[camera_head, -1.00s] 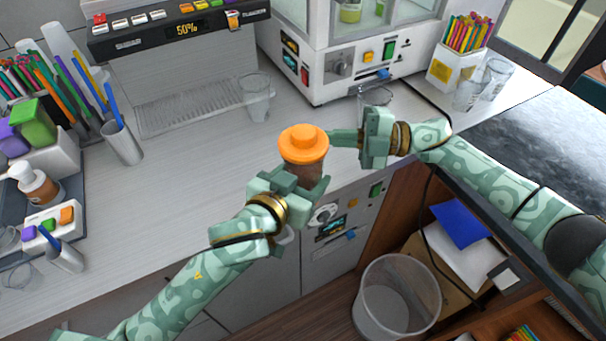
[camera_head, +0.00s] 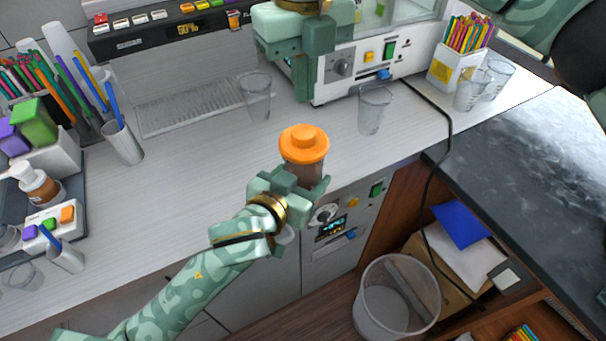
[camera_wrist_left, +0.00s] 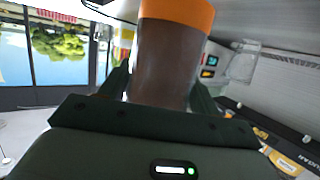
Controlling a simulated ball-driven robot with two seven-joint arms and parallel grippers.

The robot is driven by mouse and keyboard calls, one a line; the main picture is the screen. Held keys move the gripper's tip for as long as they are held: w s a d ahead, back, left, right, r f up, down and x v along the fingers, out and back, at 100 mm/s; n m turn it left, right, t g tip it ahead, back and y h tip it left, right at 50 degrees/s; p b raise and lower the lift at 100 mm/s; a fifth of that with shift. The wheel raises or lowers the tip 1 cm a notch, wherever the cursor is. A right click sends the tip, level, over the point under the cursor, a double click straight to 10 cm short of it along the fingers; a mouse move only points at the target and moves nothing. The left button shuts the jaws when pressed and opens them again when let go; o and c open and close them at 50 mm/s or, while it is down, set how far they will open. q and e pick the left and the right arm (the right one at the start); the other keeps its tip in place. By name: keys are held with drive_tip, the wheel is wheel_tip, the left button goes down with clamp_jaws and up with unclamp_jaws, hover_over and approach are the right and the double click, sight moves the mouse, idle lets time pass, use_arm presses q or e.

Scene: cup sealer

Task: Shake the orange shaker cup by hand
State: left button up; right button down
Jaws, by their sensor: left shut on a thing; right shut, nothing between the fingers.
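The shaker cup (camera_head: 304,149) has an orange lid with a knob and a brown, see-through body. My left gripper (camera_head: 300,182) is shut on its body and holds it upright above the counter's front edge. In the left wrist view the cup (camera_wrist_left: 168,60) stands between the two dark fingers, its brown body filling the gap and its orange lid cut off at the top. My right gripper (camera_head: 302,75) is shut and empty, raised at the top of the head view in front of the white machine, apart from the cup.
Clear cups (camera_head: 374,110) and (camera_head: 256,97) stand on the counter (camera_head: 190,185). A white machine (camera_head: 350,68) stands behind, with a straw box (camera_head: 456,65) to its right. Bottles and straw holders crowd the left. A bin (camera_head: 397,297) stands below. The counter's middle is clear.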

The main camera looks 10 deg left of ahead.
sight(304, 130)
drive_tip(key=shift+f, duration=2.2)
drive_tip(key=shift+f, duration=0.8)
idle(0.5)
